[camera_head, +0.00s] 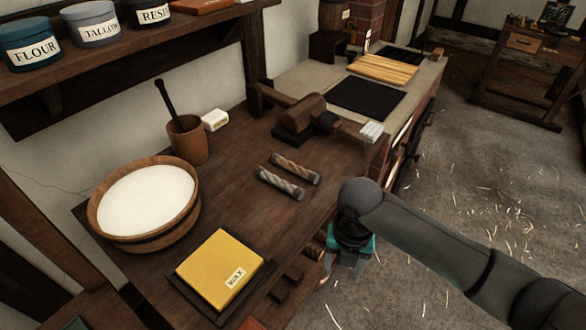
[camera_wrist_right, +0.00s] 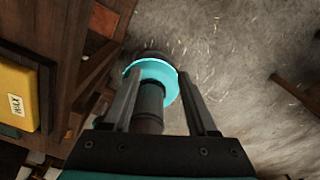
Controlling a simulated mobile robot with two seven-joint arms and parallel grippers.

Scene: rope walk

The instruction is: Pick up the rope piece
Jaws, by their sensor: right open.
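Two short twisted rope pieces lie side by side on the dark wooden bench (camera_head: 225,190) in the head view. The farther rope piece (camera_head: 295,168) is brownish; the nearer rope piece (camera_head: 280,183) is greyer. Both have dark ends. My right gripper (camera_head: 342,270) is open beside the bench's right edge, below its top, and apart from the rope pieces. Its open fingers also show in the right wrist view (camera_wrist_right: 162,108), where I see no rope piece. My left gripper is not clearly visible.
A wooden tub (camera_head: 110,229) of white stuff, a brown cup (camera_head: 189,142) and a yellow wax block (camera_head: 220,268) stand on the bench. A wooden tool (camera_head: 302,115) lies behind the rope pieces. The wall shelf (camera_head: 140,62) hangs above. Floor at right is open.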

